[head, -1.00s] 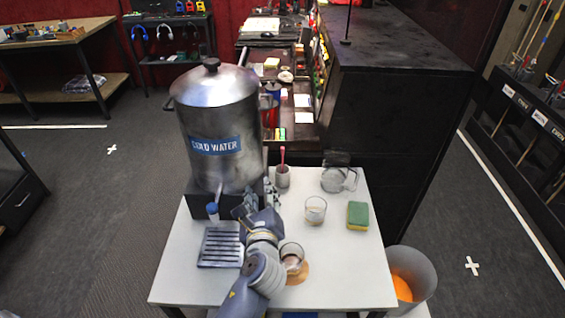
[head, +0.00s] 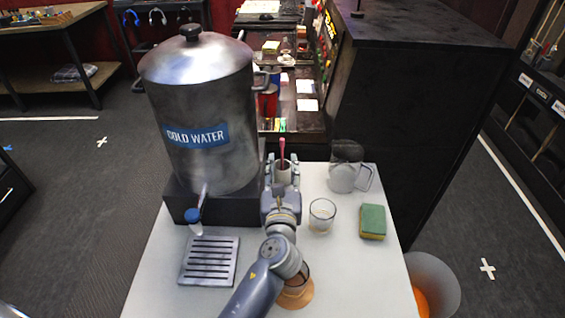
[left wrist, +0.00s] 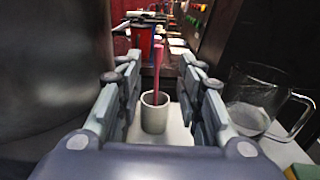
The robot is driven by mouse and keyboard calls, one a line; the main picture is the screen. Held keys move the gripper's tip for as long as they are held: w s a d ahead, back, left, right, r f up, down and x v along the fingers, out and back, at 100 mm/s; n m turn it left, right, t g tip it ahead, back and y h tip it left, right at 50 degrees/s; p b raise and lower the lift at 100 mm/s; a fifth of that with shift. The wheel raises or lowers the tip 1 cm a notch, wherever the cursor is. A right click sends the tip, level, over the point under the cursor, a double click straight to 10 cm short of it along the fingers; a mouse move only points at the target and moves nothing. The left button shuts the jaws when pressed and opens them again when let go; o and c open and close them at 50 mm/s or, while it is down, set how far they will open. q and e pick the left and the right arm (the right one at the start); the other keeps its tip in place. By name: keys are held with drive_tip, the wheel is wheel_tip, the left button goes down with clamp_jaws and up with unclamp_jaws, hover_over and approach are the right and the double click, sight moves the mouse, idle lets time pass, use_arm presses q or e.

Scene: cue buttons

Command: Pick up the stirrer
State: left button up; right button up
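The stirrer (head: 282,148) is a thin pink-red stick standing upright in a small grey cup (head: 284,174) at the back of the white table. It also shows in the left wrist view (left wrist: 158,62), rising from the cup (left wrist: 154,112). My left gripper (head: 283,172) is open, with one finger on each side of the cup in the head view. In the left wrist view the fingers (left wrist: 160,95) are spread wide, with the cup and stirrer between and apart from them. My right gripper is not in view.
A large steel cold-water dispenser (head: 205,115) stands close on the left, above a slatted drip tray (head: 209,261). A glass pitcher (head: 343,178), a glass (head: 321,216) and a green sponge (head: 373,221) are on the right. A brown coaster with a glass (head: 296,298) is at the front.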

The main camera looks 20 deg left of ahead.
sight(282, 141)
use_arm(q)
drive_tip(key=x, duration=0.3)
drive_tip(key=p+x, duration=0.1)
drive_tip(key=x, duration=0.5)
drive_tip(key=shift+w+a+r, duration=0.15)
drive_tip(key=shift+w+r, duration=0.05)
drive_tip(key=shift+r, duration=0.15)
drive_tip(key=shift+w+a+f, duration=0.1)
drive_tip(key=shift+w+a, duration=0.05)
drive_tip(key=shift+w, duration=0.3)
clamp_jaws()
